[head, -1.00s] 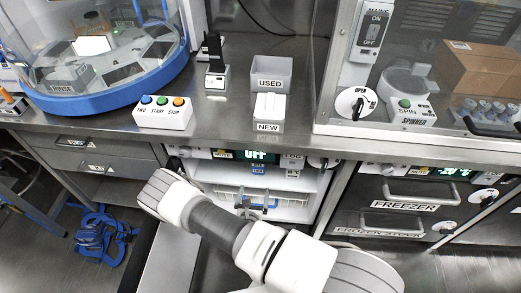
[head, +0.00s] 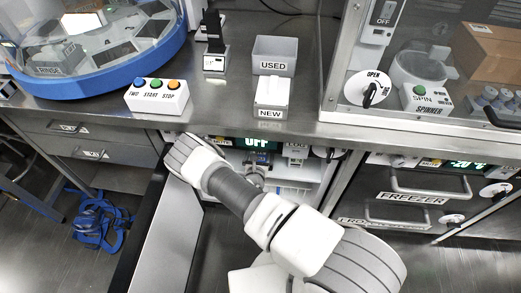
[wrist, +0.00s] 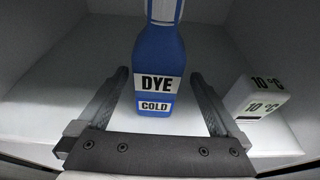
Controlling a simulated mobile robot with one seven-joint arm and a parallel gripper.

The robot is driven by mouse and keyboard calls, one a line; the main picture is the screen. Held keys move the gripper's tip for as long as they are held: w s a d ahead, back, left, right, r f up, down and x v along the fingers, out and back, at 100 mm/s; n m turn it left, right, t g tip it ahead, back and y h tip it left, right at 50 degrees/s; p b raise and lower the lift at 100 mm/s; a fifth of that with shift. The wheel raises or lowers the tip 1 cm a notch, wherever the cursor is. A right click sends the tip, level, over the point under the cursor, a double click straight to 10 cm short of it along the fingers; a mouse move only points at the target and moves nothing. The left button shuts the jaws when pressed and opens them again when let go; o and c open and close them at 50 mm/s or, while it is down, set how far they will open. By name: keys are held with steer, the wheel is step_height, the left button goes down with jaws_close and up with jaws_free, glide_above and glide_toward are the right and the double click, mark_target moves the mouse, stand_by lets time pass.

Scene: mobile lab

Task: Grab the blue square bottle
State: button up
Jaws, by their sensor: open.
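A blue square bottle (wrist: 160,62) with "DYE" and "COLD" labels stands upright inside a white-walled compartment in the wrist view. Its top is cut off by the picture's upper edge. My gripper (wrist: 158,76) is open, with one dark finger on each side of the bottle. Gaps show between both fingers and the bottle, so it is not gripped. In the head view my arm reaches into the lit compartment (head: 300,170) below the bench, under the "OFF" display.
A white block marked "10 °C" (wrist: 256,98) stands close to the right finger. Compartment walls enclose both sides. Above, the bench (head: 215,115) carries a button box (head: 157,97), a "USED" bin (head: 275,54) and a "NEW" box (head: 271,95). Freezer drawers (head: 420,200) are at right.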

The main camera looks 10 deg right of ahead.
steer(key=shift+w+d+f, duration=0.2)
steer(key=shift+w, duration=0.4)
steer(key=b+x, duration=0.1)
steer(key=x, duration=0.1)
steer(key=b+x, duration=0.1)
steer(key=x, duration=0.1)
steer(key=shift+w+a+f, duration=0.1)
steer(key=shift+a+f, duration=0.05)
steer(key=shift+f, duration=0.3)
steer(key=shift+w+b, duration=0.3)
steer(key=shift+w, duration=0.1)
jaws_close()
